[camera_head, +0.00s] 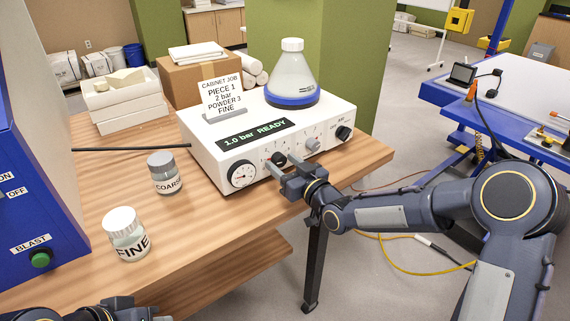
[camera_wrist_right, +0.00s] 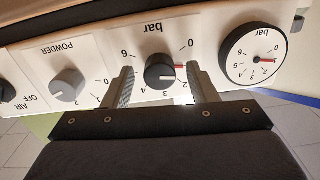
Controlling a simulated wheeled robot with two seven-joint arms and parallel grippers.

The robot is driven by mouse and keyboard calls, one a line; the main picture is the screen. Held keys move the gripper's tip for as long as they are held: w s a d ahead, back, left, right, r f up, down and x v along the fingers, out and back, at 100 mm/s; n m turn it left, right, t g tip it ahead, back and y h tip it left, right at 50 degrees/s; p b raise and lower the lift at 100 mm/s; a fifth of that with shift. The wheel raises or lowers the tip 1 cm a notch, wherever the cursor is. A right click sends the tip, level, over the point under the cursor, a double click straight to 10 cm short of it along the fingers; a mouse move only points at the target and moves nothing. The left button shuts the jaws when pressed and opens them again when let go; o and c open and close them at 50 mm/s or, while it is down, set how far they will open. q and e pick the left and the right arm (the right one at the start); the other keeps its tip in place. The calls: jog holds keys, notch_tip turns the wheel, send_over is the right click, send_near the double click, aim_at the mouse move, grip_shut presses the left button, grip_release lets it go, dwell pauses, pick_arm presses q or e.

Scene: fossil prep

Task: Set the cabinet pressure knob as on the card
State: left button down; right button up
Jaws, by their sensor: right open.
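The white cabinet unit (camera_head: 209,160) has a card (camera_head: 222,98) on top reading piece 1, 2 bar, powder 3, fine. Its display (camera_head: 254,135) reads 1.0 bar READY. The black pressure knob (camera_wrist_right: 160,71) is under the upside-down "bar" label in the right wrist view; a red mark shows beside it. In the head view the knob (camera_head: 279,158) is partly hidden by my right gripper (camera_head: 281,164). That gripper is open, one finger on each side of the knob; contact cannot be told. My left gripper (camera_head: 118,307) is cut off at the bottom edge.
The round gauge (camera_wrist_right: 252,54) and grey powder knob (camera_wrist_right: 67,84) flank the pressure knob. A flask (camera_head: 292,75) stands on the unit. A COARSE jar (camera_head: 163,173) and FINE jar (camera_head: 126,235) stand on the wooden table (camera_head: 195,235). A blue BLAST machine (camera_head: 35,170) is at left.

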jog(key=shift+c, duration=0.4)
jog(key=c, duration=0.9)
jog(key=shift+f+m+b, duration=0.2)
jog(key=shift+m+b, duration=0.5)
jog(key=shift+b, duration=0.15)
jog(key=shift+m+b, duration=1.95)
jog(key=shift+m, duration=0.25)
jog(key=shift+r+m+b, duration=0.15)
jog(key=shift+m+b, duration=0.55)
jog(key=shift+m, duration=0.3)
jog(key=o, duration=1)
